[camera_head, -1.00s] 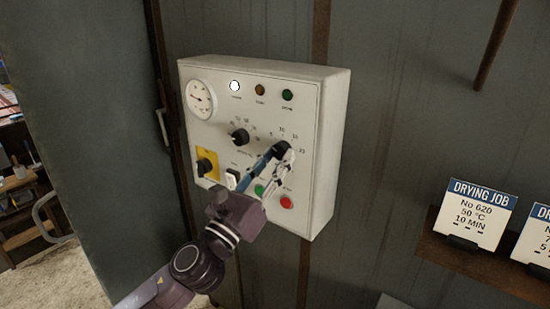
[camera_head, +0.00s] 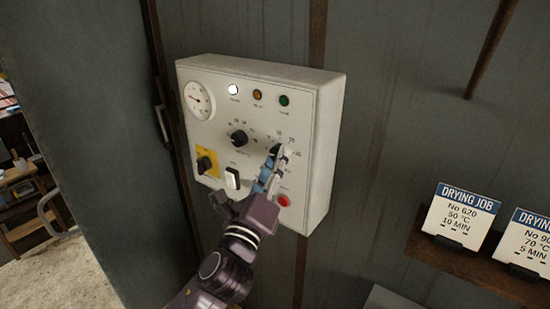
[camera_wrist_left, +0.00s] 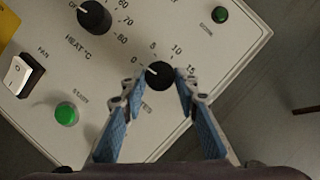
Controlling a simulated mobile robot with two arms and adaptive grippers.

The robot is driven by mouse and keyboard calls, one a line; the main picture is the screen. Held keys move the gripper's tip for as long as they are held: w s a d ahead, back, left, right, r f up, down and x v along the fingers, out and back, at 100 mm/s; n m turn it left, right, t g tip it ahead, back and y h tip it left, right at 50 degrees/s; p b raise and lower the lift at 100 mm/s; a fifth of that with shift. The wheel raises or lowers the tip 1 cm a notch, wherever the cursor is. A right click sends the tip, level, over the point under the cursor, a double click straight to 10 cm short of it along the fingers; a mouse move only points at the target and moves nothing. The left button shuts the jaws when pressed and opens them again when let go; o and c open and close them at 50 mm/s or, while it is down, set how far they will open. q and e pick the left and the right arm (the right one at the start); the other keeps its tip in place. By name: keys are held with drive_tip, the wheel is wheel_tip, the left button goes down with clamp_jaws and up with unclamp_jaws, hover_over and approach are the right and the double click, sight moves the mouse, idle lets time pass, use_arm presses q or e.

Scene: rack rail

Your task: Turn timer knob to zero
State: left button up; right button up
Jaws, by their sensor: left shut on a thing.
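The timer knob (camera_wrist_left: 160,76) is black and round, on the light grey control panel (camera_head: 318,110). Its white pointer line points to the upper left in the left wrist view, between the 0 and 5 marks and nearer 0. My left gripper (camera_wrist_left: 157,82) is shut on the timer knob, with one fingertip on each side of it. In the head view my left gripper (camera_head: 279,160) covers part of the knob. My right gripper is not in view.
The black heat knob (camera_head: 239,138), the white fan switch (camera_head: 232,178) and a yellow-plated switch (camera_head: 205,163) are left of the gripper. A red button (camera_head: 284,200) sits close below it. Drying job cards (camera_head: 462,215) stand on a shelf at the right.

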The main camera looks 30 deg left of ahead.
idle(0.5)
use_arm(q)
drive_tip(key=o, duration=1.1)
drive_tip(key=shift+o, duration=0.2)
drive_tip(key=v, duration=1.2)
drive_tip(key=shift+d, duration=0.1)
